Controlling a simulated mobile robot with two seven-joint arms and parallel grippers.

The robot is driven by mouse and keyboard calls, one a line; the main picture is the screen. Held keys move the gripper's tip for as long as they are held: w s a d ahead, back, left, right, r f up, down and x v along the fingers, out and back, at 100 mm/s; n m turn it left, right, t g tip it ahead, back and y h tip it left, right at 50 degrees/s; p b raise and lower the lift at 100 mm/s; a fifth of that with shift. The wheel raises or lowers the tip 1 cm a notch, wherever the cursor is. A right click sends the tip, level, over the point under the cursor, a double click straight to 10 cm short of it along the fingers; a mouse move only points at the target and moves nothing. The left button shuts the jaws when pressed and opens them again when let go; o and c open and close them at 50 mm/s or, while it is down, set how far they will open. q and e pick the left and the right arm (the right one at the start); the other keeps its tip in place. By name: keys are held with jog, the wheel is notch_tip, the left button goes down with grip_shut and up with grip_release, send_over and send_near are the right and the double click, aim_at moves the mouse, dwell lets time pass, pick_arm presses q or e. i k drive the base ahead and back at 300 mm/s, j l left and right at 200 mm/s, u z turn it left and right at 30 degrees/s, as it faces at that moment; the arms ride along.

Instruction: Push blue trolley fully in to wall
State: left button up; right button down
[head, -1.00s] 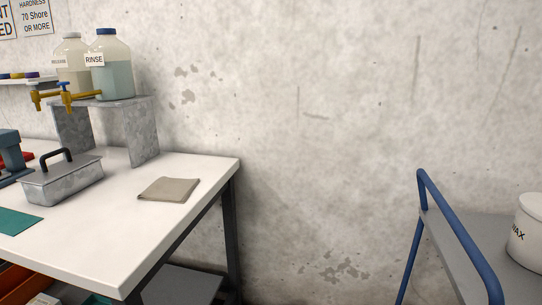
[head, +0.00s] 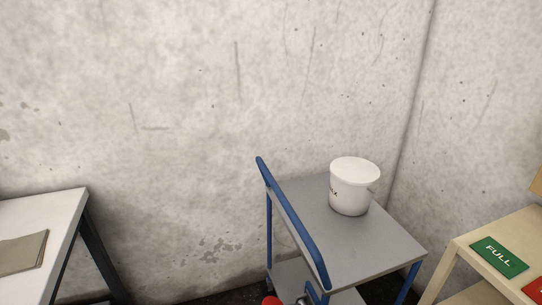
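The blue trolley (head: 285,218) stands right of centre in the head view, with a blue tubular handle on its left side and a grey top. A white lidded bucket (head: 349,196) with dark lettering stands on its top near the far right corner. A lower grey shelf shows under the top. The grey concrete wall (head: 150,90) is behind the trolley and meets another wall at a corner to its right. The exact gap between trolley and wall cannot be told. Neither of my grippers is in view.
A white workbench (head: 50,215) with a folded grey-brown cloth (head: 22,250) is at the left. A cream table (head: 480,265) with a green FULL sign (head: 498,255) and a red sign is at the right. A red object (head: 271,300) is at the bottom edge.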

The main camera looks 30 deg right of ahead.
aim_at(340, 253)
jog(key=z, duration=1.55)
